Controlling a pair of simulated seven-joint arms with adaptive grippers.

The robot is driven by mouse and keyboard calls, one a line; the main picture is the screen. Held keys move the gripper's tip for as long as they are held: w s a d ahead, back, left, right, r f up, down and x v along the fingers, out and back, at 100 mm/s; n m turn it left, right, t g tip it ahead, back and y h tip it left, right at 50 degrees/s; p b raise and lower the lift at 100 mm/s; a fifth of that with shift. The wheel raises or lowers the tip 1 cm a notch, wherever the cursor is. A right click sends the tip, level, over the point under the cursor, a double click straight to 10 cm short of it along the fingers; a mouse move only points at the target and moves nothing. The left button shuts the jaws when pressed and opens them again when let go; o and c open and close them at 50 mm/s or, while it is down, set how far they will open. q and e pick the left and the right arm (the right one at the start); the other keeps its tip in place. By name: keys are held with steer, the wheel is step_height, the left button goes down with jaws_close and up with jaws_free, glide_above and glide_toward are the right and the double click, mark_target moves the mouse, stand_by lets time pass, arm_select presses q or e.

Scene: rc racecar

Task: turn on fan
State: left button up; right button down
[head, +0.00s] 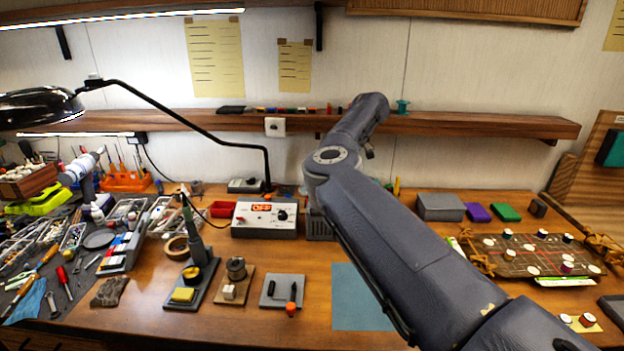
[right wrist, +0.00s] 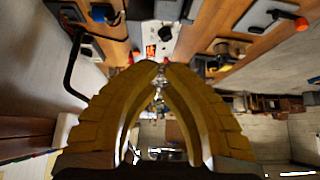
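I cannot clearly identify a fan. A dark grey grilled box (head: 318,226), which may be it, stands at the back of the bench, largely hidden behind my right arm. Left of it is a light control box (head: 262,228) with a lit orange-red display and a dark knob; the display seems to read OFF. This box also shows at the top of the right wrist view (right wrist: 165,32). My right gripper (right wrist: 161,66) has yellow fingers with tips together, nothing visible between them, pointing toward the box. In the head view my arm hides the right gripper. My left gripper is not in view.
A lamp (head: 40,108) with a bent black arm hangs at left. A wooden shelf (head: 470,124) crosses the wall. Soldering tools, tape (head: 177,248) and small stands crowd the left and middle. A blue mat (head: 358,300) is empty. A track board (head: 530,255) lies right.

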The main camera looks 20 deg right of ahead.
steer(key=shift+v, duration=2.1)
steer(key=shift+s+d+f, duration=0.1)
steer(key=shift+d+f, duration=0.05)
steer(key=shift+d, duration=0.05)
